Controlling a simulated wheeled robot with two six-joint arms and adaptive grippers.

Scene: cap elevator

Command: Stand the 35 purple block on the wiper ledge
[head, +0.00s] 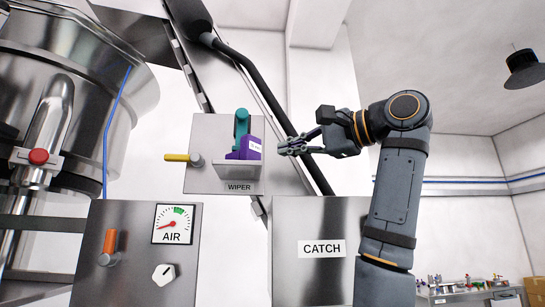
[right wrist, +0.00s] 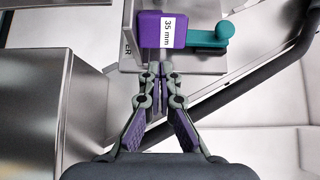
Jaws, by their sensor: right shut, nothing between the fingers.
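The purple block (head: 254,148), labelled 35 mm in the right wrist view (right wrist: 150,30), sits on the ledge (head: 222,172) of the wiper panel. It looks upright and stands against or close to a teal wiper part (head: 241,124); whether they touch I cannot tell. My right gripper (head: 281,148) is shut and empty, a little to the right of the block with its fingertips pointing at it. In the right wrist view the fingertips (right wrist: 160,68) end just short of the block, with a small gap. My left gripper is not in view.
A yellow-handled lever (head: 178,157) sticks out left of the wiper panel. Below are a CATCH box (head: 322,270) and an AIR panel (head: 140,275) with gauge, orange lever and knob. A black pipe (head: 262,88) runs diagonally behind my right gripper. A steel vessel stands at left.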

